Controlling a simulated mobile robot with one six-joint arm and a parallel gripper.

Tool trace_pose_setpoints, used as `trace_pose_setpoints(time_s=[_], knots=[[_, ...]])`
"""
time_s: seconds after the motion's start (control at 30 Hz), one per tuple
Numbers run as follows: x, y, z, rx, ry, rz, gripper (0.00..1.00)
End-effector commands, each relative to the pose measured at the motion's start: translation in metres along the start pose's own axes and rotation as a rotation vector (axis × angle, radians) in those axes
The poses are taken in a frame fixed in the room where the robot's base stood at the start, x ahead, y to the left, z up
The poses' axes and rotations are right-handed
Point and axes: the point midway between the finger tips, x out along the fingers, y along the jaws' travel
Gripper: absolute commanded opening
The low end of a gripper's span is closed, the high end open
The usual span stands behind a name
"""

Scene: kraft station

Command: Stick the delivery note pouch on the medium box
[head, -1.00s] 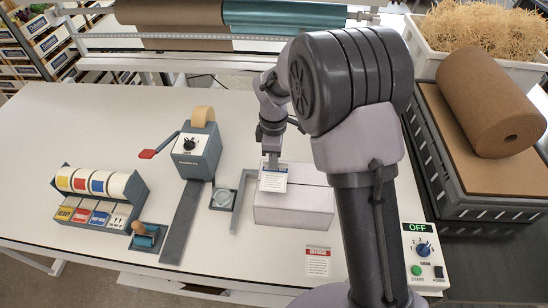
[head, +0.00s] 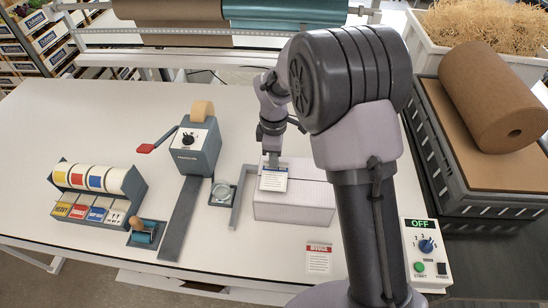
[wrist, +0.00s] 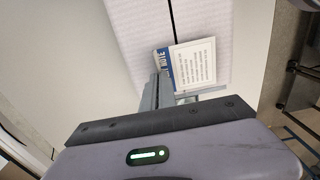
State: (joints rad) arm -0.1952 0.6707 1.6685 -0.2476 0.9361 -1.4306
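The medium box (head: 310,202) is a pale closed carton lying on the table in front of my arm. A dark seam runs along its top, seen in the wrist view (wrist: 135,30). The delivery note pouch (head: 273,181) is a white printed sheet with a blue header, over the left part of the box top. It also shows in the wrist view (wrist: 195,64). My gripper (head: 272,161) is at the pouch's edge and looks shut on it. The fingertips are partly hidden in both views. I cannot tell whether the pouch lies flat against the box.
A red-headed printed slip (head: 318,259) lies in front of the box. A grey angle bracket (head: 239,205) stands at the box's left. The tape dispenser (head: 196,148) and label dispenser (head: 98,187) are farther left. A control panel (head: 427,257) is at right.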

Motion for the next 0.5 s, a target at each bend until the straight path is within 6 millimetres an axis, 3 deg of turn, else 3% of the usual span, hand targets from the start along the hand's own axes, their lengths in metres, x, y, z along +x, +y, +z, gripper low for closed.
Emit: trace_pose_setpoints(time_s=[0.5], knots=[[0.0056,-0.0001,0.0,0.0,0.0,0.0,0.0]])
